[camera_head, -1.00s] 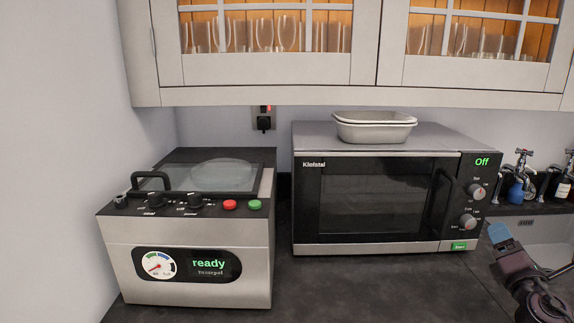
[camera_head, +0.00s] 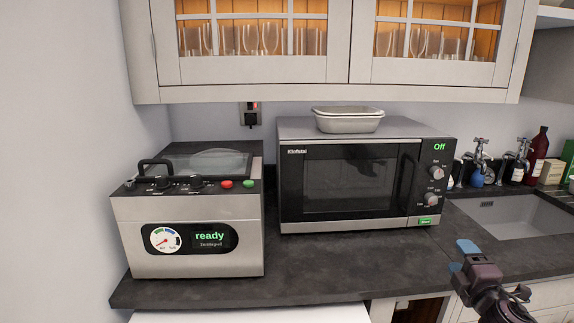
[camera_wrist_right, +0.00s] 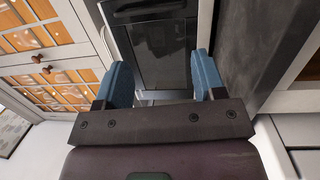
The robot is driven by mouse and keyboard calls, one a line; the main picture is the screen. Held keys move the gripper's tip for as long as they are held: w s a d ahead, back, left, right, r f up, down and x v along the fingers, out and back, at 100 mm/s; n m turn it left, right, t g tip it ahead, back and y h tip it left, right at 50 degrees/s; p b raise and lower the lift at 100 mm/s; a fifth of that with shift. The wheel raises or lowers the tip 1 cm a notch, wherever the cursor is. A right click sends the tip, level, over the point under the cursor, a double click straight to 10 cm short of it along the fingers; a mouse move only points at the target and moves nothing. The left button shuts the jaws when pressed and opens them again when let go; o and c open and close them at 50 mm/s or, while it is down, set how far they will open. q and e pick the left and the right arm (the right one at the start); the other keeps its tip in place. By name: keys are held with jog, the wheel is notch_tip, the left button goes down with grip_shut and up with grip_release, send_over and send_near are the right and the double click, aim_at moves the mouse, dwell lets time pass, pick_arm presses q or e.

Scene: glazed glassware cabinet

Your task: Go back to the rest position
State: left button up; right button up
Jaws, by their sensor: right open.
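My right gripper (camera_head: 462,257) is at the lower right of the head view, in front of the counter's front edge. It also shows in the right wrist view (camera_wrist_right: 160,82), where its two blue fingers stand wide apart with nothing between them. My left gripper is not in view.
A dark counter (camera_head: 330,267) carries a vacuum sealer (camera_head: 190,225) at left and a microwave (camera_head: 350,180) reading Off, with trays (camera_head: 348,122) on top. A sink (camera_head: 510,213) with taps and bottles is at right. Glazed cabinets (camera_head: 255,70) hang above.

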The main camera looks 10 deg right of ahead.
jog(key=s+a+f+m+g+y, duration=0.2)
jog(key=s+a+f+m, duration=0.25)
jog(key=f, duration=0.35)
jog(key=s+a+f+m+g+y, duration=0.1)
jog(key=s+a+f+m+g, duration=0.1)
jog(key=s+a+f+m, duration=0.35)
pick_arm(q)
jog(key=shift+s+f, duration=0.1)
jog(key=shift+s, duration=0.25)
pick_arm(e)
jog(key=s+a+f+m+g+y, duration=0.1)
jog(key=s+a+f+m+g, duration=0.2)
jog(key=s+a+f, duration=0.8)
jog(key=s+f+m, duration=0.1)
jog(key=s+f, duration=0.2)
jog(key=shift+f+m, duration=0.2)
jog(key=shift+m, duration=0.2)
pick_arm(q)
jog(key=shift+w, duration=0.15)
pick_arm(e)
jog(key=shift+s, duration=0.1)
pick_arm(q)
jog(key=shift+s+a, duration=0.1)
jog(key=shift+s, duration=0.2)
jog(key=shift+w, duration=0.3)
